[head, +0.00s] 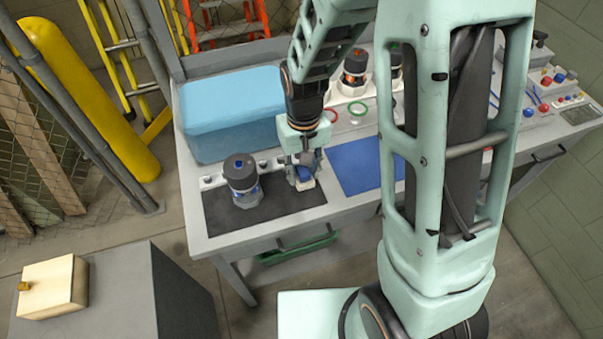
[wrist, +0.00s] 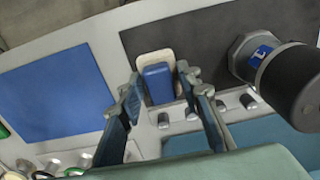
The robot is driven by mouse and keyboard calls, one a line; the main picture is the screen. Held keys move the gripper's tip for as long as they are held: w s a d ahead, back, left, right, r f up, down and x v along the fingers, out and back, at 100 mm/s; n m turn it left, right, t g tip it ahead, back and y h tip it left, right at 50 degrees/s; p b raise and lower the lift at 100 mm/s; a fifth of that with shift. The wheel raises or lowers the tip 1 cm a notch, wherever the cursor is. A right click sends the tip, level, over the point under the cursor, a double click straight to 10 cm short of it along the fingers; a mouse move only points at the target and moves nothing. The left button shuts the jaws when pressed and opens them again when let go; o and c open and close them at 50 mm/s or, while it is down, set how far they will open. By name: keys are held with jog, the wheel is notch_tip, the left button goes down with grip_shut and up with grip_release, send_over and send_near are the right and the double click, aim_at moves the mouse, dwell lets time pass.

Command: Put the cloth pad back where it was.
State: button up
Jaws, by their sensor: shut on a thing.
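The cloth pad, a cream slab with a blue block on top, shows between my fingers in the wrist view (wrist: 157,84). In the head view it is partly hidden under my gripper (head: 305,185), over the right end of the dark mat (head: 270,216). My gripper (wrist: 161,80) is shut on the pad, one finger on each side of the blue block. I cannot tell whether the pad touches the mat. A dark-capped thruster unit (head: 242,180) stands upright on the mat, left of my gripper; it also shows at right in the wrist view (wrist: 290,80).
A blue mat (head: 358,165) lies clear to the right. A row of small grey pegs (wrist: 190,112) runs along the mat's back edge. A light-blue tank (head: 230,115) stands behind. Dark canisters (head: 355,68) and coloured rings (head: 358,108) are at the back.

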aim_at(303, 179)
jog(key=f, duration=0.1)
jog(key=f+b, duration=0.1)
jog(key=f, duration=0.1)
jog(key=shift+w+b, duration=0.25)
jog(key=shift+b, duration=0.1)
jog(key=shift+f, duration=0.15)
jog(key=shift+s, duration=0.1)
jog(key=shift+f, duration=0.15)
jog(key=o, duration=1)
